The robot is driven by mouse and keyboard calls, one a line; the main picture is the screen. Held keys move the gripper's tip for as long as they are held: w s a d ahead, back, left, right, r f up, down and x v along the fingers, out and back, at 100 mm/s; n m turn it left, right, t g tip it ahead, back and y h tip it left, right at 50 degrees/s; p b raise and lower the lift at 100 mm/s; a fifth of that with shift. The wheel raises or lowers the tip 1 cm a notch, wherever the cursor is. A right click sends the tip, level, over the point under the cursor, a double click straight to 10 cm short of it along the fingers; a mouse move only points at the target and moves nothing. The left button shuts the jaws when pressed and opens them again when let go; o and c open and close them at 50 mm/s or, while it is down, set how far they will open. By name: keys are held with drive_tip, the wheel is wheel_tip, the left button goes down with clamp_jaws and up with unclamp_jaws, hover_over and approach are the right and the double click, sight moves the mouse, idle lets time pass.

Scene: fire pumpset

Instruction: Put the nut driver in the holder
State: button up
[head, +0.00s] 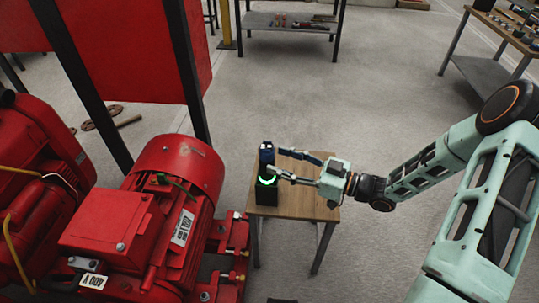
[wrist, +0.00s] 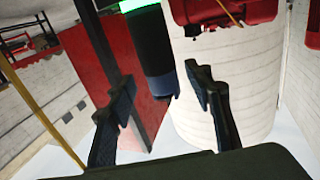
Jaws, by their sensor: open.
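The nut driver (head: 266,155) is a dark tool with a blue end, standing upright at the left edge of a small wooden table. Below it a green glowing ring sits on a black block, which looks like the holder (head: 265,195). The driver appears seated in the ring, but how deep I cannot tell. My gripper (head: 286,163) is open and points left at the driver, its fingers apart. In the wrist view the driver's dark body (wrist: 150,45) and blue end show between and beyond the open fingertips (wrist: 163,82), with the green glow at the top edge. No finger clearly touches it.
The wooden table (head: 296,200) is otherwise clear. A red motor and pump set (head: 150,215) stands close on its left, with a red panel (head: 130,50) on dark posts behind. Open grey floor (head: 350,90) lies behind. Workbenches with tools (head: 290,22) stand farther off.

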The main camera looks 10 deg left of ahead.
drive_tip(key=p+v, duration=0.1)
drive_tip(key=v, duration=0.6)
drive_tip(key=shift+d, duration=0.2)
